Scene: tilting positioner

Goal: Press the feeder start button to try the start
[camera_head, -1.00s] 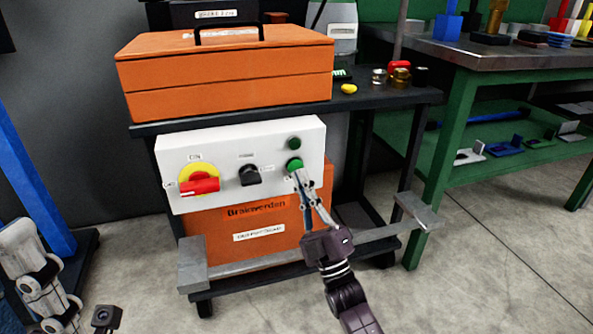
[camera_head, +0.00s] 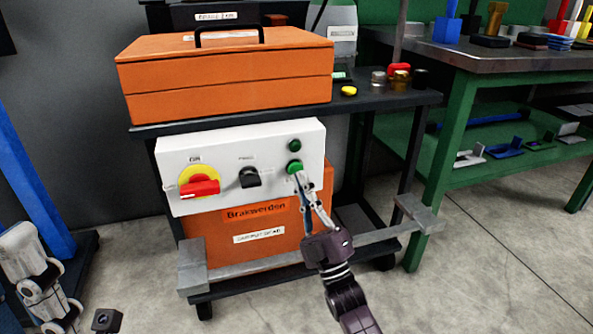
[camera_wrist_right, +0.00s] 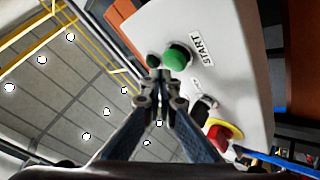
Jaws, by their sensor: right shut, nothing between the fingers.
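The white control panel (camera_head: 225,147) hangs on the front of the cart. The green start button (camera_head: 294,167) is at its right side; in the right wrist view the button (camera_wrist_right: 177,57) sits beside the label START. A smaller dark green round (camera_head: 295,145) is above it. A black selector knob (camera_head: 250,177) and a red rotary switch on yellow (camera_head: 200,187) are to the left. My right gripper (camera_head: 300,177) is shut and empty, its fingertips just below and in front of the button; I cannot tell whether they touch it. My left gripper is not clearly shown.
An orange toolbox (camera_head: 225,75) stands on the cart top, with a yellow piece (camera_head: 348,90) and small metal parts (camera_head: 398,80) to its right. A grey rail (camera_head: 270,262) runs low across the cart front. A green workbench (camera_head: 450,130) stands right.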

